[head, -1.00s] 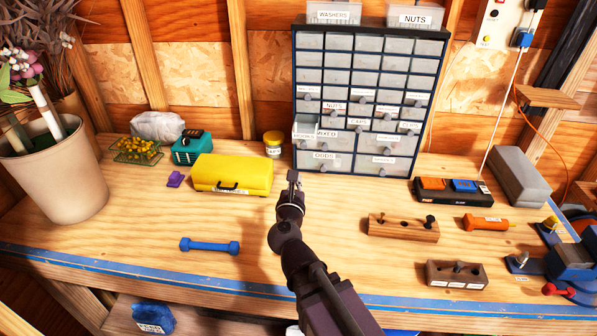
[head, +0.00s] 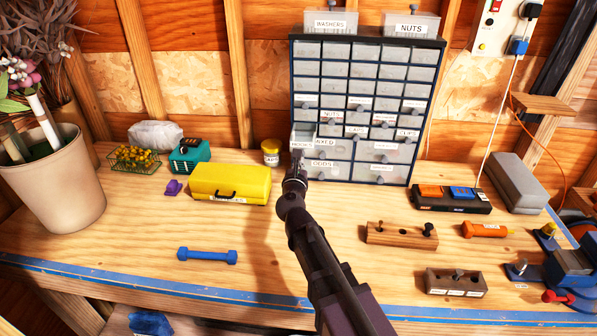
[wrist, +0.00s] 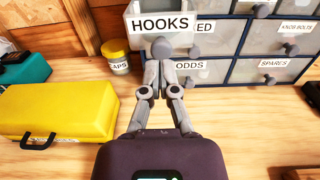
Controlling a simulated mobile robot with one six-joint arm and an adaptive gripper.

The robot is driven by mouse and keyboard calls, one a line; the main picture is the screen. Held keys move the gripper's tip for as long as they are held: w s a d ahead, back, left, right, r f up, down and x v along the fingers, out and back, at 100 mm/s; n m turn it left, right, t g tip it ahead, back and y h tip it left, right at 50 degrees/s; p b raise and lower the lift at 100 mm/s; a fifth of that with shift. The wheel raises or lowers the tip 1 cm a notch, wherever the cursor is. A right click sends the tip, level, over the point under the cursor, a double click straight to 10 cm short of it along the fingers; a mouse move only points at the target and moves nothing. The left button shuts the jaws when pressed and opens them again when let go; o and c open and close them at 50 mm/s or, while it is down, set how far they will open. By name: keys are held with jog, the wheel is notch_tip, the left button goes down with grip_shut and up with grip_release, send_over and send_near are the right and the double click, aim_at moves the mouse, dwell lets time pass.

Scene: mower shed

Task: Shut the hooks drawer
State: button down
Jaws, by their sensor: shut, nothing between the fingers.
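The hooks drawer (head: 303,139) sticks out from the lower left of the drawer cabinet (head: 410,65). In the wrist view its white label reads HOOKS (wrist: 160,25), and a round grey knob (wrist: 161,47) sits below the label. My gripper (head: 297,160) is shut and empty, just in front of the drawer. In the wrist view my gripper (wrist: 160,68) has its fingertips at the knob; I cannot tell whether they touch it. The drawer's inside is only partly visible.
A yellow toolbox (head: 230,184) and a small yellow-lidded jar (head: 271,152) stand left of my gripper. A wooden block with pegs (head: 400,233) and a black tray (head: 450,198) are to the right. A blue dumbbell (head: 207,255) lies in front.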

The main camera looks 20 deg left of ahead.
aim_at(303, 139)
jog(key=shift+x, duration=0.85)
jog(key=x, duration=1.1)
jog(key=shift+w+a, duration=0.15)
jog(key=shift+w, duration=0.1)
jog(key=shift+s, duration=0.25)
jog(key=shift+s+d, duration=0.3)
jog(key=shift+s, duration=0.1)
jog(key=v, duration=1.3)
